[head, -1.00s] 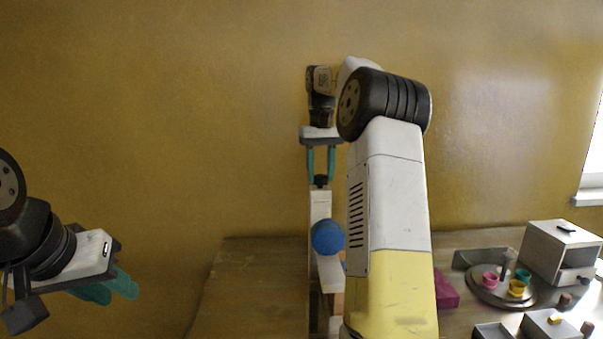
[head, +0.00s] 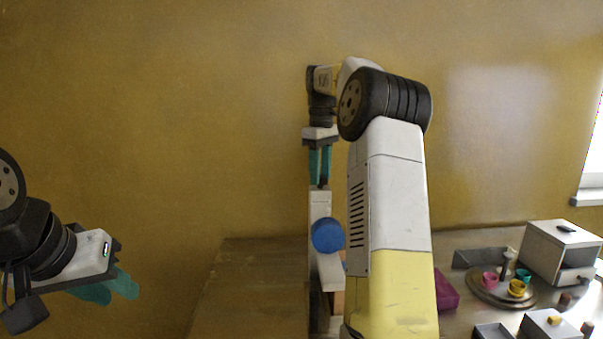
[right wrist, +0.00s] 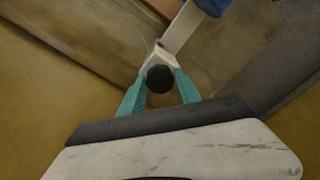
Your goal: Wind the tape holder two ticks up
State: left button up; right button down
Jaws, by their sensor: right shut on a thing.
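A tall white post (head: 320,205) stands at the table's left part, with a black knob at its top end and a blue round part (head: 327,235) on its side. Which part is the tape holder, I cannot tell. My right gripper (head: 319,180) is shut on the black knob from above. In the right wrist view the black knob (right wrist: 160,78) sits between the teal fingertips, with a small red mark beside it on the white part. My left gripper (head: 112,288) hangs at the far left, away from everything; its fingers overlap in view, so their gap is unclear.
My right arm hides the table's middle. At right are a round tray (head: 483,296) with small coloured cups, a grey-white drawer box (head: 562,250), a smaller box (head: 549,328) and a magenta block (head: 446,290). The wooden surface (head: 250,290) left of the post is clear.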

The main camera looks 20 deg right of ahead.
dwell(0.4)
jog(key=c, duration=0.9)
grip_release()
jog(key=shift+o, duration=0.2)
notch_tip(320, 180, up, 7)
jog(key=shift+r, duration=0.45)
jog(key=shift+a, duration=0.1)
